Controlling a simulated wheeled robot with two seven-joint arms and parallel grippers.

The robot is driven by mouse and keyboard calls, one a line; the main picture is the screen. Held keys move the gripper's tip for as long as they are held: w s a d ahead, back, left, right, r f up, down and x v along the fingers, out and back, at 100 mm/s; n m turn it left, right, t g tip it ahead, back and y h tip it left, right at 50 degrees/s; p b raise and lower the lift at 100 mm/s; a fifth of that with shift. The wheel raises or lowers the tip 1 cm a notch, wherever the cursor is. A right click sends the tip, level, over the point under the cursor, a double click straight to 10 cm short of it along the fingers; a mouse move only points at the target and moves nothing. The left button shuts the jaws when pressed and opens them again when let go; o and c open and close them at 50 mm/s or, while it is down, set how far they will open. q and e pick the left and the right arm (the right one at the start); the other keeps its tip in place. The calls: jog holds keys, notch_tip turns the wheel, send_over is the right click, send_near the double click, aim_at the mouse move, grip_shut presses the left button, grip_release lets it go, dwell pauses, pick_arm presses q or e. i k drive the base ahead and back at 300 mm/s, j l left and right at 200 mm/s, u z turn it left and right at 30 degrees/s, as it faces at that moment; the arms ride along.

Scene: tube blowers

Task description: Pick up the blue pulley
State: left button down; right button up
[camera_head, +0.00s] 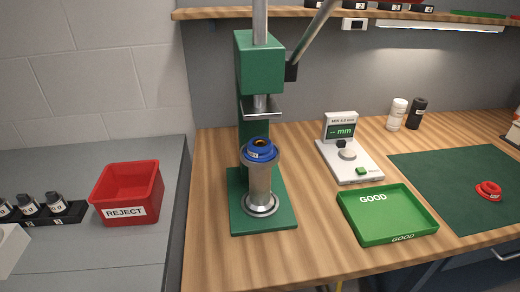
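The blue pulley (261,151) sits on top of an upright metal cylinder (259,188). The cylinder stands on the green base plate (237,220) of a green press (259,63). The press's metal ram plate (262,113) is above the pulley, with a gap between them. A small yellowish spot and a dark centre show on the pulley's top.
A red REJECT bin (127,192) stands on the grey table at left. A green GOOD tray (388,214) and a white gauge (346,150) stand right of the press. A red ring-shaped part (488,191) lies on the green mat (440,172). The wooden front edge is clear.

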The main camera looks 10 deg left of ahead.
aim_at(251, 153)
jog(key=j+u, duration=0.15)
jog(key=j, duration=0.3)
jog(key=i+j+u, duration=0.2)
jog(key=j, duration=0.2)
jog(key=j+u, duration=0.15)
jog(key=j, duration=0.25)
jog(key=i, duration=0.05)
